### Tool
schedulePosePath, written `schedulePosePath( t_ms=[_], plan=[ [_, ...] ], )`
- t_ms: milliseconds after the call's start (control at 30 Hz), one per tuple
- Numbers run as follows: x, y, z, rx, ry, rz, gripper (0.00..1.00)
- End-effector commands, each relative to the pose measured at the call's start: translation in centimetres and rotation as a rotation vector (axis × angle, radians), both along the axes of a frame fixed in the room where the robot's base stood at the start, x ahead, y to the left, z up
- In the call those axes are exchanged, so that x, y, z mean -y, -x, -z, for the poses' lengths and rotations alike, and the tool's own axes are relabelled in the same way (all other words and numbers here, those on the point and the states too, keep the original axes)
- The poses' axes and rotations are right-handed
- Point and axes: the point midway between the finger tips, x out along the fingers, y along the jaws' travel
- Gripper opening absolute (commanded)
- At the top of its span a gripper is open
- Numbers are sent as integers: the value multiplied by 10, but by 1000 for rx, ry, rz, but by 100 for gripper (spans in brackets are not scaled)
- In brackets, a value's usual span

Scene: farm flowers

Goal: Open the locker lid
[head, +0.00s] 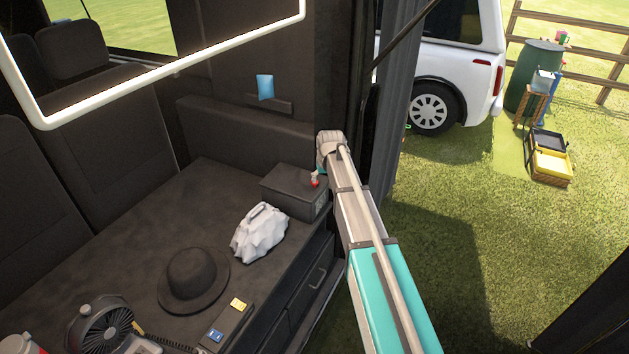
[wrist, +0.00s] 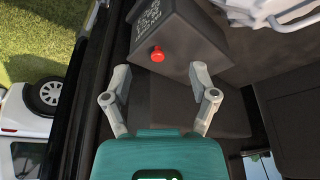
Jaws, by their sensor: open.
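The locker is a dark grey box (head: 293,190) on the dark counter, with its lid closed. A red knob (head: 315,182) shows at its right end. In the wrist view, the locker (wrist: 185,35) fills the upper middle, with the red knob (wrist: 157,54) on its near face and pale markings above the knob. My gripper (wrist: 160,74) is open and empty. Its two fingers spread either side of the knob in that picture; I cannot tell whether they touch the locker. In the head view, my arm's end is beside the locker's right end and mostly hides the gripper.
A crumpled white bag (head: 260,232) stands just in front of the locker. A dark wall backs the locker. Open grass (head: 440,235) lies right of the counter.

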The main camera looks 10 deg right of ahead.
Motion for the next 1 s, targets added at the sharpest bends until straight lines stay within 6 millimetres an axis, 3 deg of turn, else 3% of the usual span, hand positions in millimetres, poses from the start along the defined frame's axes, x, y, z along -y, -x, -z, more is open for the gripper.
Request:
schedulePosePath(
  t_ms=[33,100,267,1000],
  plan=[
    [0,-30,-2,18,0,-6,75],
    [0,-52,-4,42,0,-16,75],
    [-1,-80,-6,77,-1,-28,75],
    [-2,-87,2,84,-1,-31,75]
  ],
)
